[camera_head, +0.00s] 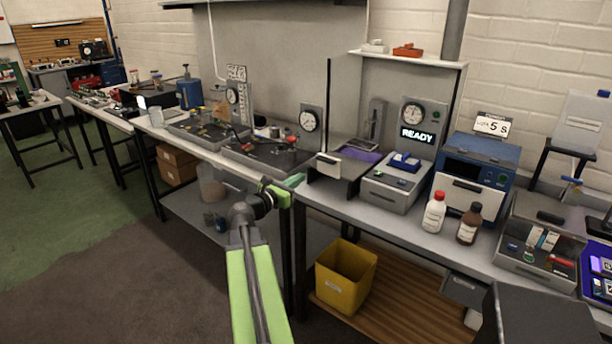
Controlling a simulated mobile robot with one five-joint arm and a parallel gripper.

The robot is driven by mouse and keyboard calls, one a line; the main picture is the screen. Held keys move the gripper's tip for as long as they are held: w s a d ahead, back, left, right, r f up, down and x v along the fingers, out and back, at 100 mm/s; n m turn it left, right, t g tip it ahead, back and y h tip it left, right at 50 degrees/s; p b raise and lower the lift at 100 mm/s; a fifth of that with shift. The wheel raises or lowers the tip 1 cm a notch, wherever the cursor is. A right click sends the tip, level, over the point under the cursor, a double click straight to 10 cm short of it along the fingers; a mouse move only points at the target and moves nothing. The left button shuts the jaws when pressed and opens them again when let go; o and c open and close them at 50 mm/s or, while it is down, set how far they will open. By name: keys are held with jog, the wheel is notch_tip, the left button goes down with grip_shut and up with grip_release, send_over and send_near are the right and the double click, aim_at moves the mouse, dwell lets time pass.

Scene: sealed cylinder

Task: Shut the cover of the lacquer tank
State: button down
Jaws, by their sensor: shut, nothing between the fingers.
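No thing in view is clearly marked as the lacquer tank. A low dark grey box (338,185) with a pale handle on its front stands on the bench, with a purple surface (361,155) behind the handle. I cannot tell whether this is the tank or whether a cover is raised over it. My gripper (284,188) is at the bench's front edge, left of and in front of this box. Its green fingers are shut and empty, and it appears apart from the box.
A grey unit with a blue top (395,185), a blue oven (474,175), a white bottle (434,212) and a brown bottle (469,224) stand to the right. A yellow bin (345,275) is below the bench. Open floor (75,250) lies left.

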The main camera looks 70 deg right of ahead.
jog(key=x, duration=1.2)
jog(key=shift+d, duration=0.1)
